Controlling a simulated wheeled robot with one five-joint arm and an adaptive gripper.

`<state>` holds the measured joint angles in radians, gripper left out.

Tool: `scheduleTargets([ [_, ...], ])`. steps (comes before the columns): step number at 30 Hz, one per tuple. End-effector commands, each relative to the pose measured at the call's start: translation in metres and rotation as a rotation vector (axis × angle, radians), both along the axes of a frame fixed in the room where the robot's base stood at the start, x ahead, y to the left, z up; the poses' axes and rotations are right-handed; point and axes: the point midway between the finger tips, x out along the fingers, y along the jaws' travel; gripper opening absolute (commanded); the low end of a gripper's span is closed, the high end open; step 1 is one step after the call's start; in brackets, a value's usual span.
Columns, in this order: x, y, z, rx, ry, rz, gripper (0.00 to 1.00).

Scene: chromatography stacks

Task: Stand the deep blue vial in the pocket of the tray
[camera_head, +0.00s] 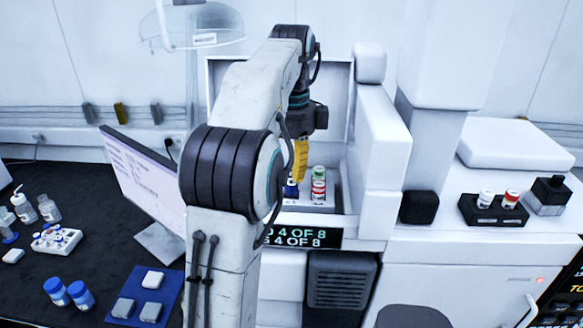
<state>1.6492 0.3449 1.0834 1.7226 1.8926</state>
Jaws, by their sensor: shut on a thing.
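My gripper (298,172) points down with yellow fingers inside the open white instrument bay. It is shut on the deep blue vial (291,188), which shows just below the fingertips and is partly hidden by my arm. The vial looks about upright; I cannot tell whether its base touches the tray. The pale tray (330,203) lies in the bay under the gripper. A green-capped vial (319,171) and a red-banded vial (319,187) stand on it, just right of the blue one. The tray's left part and its pocket are hidden by my arm.
The bay's white right wall (375,150) stands close to the tray. A display panel (318,238) sits below its front. A monitor (145,180) stands left of my arm. A black rack (493,212) with two vials is on the right bench.

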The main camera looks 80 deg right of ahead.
Motion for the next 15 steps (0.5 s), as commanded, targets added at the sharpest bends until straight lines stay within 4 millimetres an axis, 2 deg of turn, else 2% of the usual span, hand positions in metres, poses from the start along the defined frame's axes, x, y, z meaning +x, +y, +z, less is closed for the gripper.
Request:
scheduleTargets([
  [15, 0.000, 0.000, -0.017, 0.000, 0.000, 0.000, 0.00],
])
